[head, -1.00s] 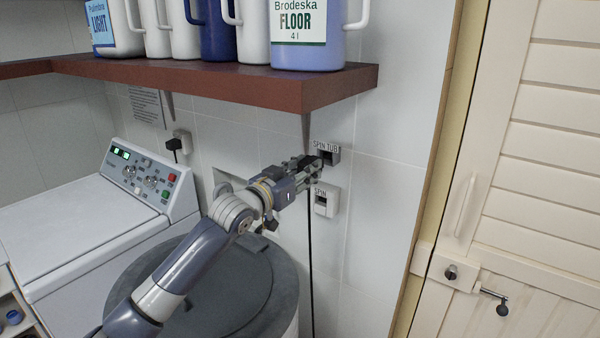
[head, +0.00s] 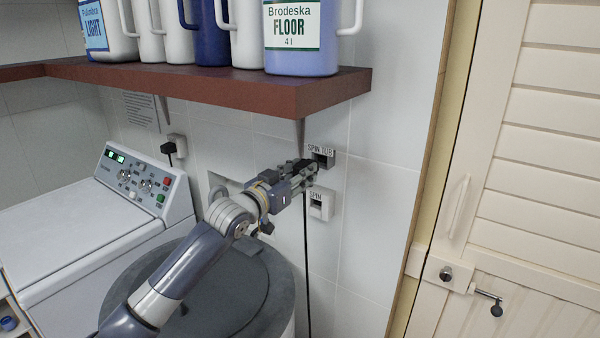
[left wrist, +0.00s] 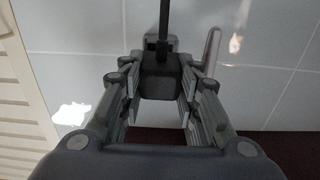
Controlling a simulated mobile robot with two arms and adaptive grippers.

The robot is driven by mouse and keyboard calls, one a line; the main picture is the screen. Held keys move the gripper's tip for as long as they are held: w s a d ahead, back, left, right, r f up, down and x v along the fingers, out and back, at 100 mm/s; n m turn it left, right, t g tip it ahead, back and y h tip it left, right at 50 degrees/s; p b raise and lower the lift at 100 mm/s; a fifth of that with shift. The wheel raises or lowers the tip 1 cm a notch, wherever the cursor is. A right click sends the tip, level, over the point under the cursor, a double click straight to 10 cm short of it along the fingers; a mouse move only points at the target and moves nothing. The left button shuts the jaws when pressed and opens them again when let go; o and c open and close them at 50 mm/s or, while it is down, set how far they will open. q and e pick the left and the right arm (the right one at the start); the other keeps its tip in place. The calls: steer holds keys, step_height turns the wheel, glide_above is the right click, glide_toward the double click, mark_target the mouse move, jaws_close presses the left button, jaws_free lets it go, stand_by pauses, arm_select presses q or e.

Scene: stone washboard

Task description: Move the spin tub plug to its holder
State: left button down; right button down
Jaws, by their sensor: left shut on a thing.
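The spin tub plug is a dark block (left wrist: 160,78) with a black cable, seen between the fingers of my left gripper (left wrist: 162,100) in the left wrist view. My left gripper (head: 308,174) is shut on it, close to the wall in the head view. The upper wall box, labelled SPIN TUB (head: 322,156), shows a dark face just above and right of the gripper. The lower white box, labelled SPIN (head: 320,205), has a dark opening and sits just below and right; the rest of its label is hard to read. The cable (head: 307,260) hangs down from the gripper.
A red-brown shelf (head: 200,85) with several jugs juts out above my left arm, its bracket (head: 300,132) close by. A round grey lid (head: 225,295) and a white machine (head: 75,220) lie below and left. A slatted door (head: 545,150) stands right.

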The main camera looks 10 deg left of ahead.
arm_select(q)
steer(key=shift+p, duration=0.55)
stand_by(0.9)
steer(key=shift+x, duration=1.9)
steer(key=shift+w+d+r+b, duration=0.15)
steer(key=shift+w+d+b, duration=0.05)
steer(key=shift+w+b, duration=0.2)
steer(key=c, duration=1.3)
jaws_free()
steer(key=shift+c, duration=0.2)
steer(key=shift+o, duration=1.2)
steer(key=shift+w, duration=0.15)
steer(key=v, duration=1.2)
